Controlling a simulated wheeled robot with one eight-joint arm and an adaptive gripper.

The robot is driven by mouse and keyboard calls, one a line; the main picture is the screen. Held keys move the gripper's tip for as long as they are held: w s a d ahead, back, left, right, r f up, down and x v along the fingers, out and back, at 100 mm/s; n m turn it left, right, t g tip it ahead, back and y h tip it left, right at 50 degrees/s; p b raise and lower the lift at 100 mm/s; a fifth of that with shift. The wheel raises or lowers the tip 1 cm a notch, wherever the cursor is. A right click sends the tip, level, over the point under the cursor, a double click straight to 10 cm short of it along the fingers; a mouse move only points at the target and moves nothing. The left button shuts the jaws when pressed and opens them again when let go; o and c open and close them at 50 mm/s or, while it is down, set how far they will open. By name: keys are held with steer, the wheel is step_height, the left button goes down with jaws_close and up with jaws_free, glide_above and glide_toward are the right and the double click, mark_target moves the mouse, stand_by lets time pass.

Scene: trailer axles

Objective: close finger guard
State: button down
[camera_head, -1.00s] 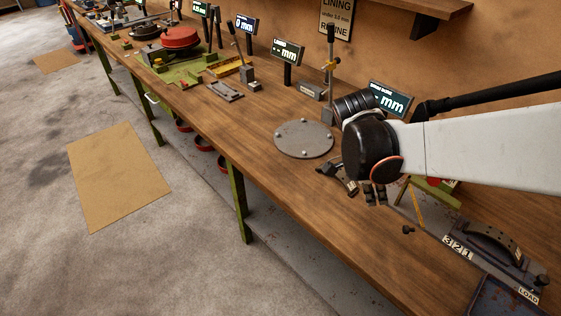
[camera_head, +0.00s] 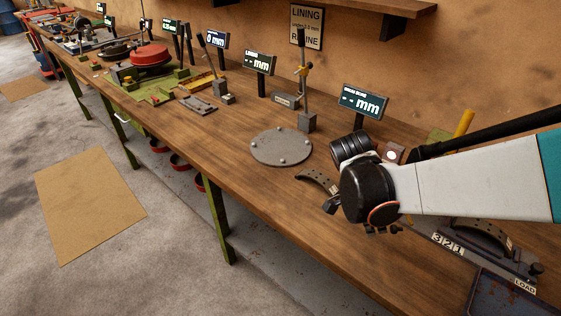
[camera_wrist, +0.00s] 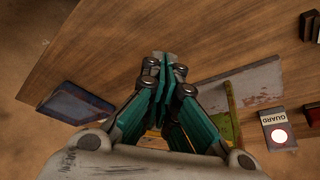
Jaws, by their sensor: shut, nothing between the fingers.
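My gripper (camera_wrist: 165,68) is shut and empty in the wrist view, its teal fingers together above the wooden bench. In the head view my wrist hides most of it. A small grey box marked GUARD (camera_wrist: 279,130), with a pale round lamp, lies at the right of the wrist view. A box with a pale lamp (camera_head: 391,154) also shows behind my wrist in the head view. A green part (camera_wrist: 228,125) with yellow edges is right of my fingers, partly hidden by them. In the head view a yellow bar (camera_head: 464,123) stands tilted behind my arm. I cannot tell the guard's position.
A grey plate (camera_wrist: 256,86) lies beside the green part. A blue tray (camera_wrist: 74,108) is at left in the wrist view.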

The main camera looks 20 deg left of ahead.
mark_target(393, 232)
steer(key=shift+w+d, duration=0.25)
steer(key=shift+d, duration=0.1)
steer(key=shift+d+n, duration=0.5)
steer(key=shift+d, duration=1.2)
steer(key=shift+a, duration=0.1)
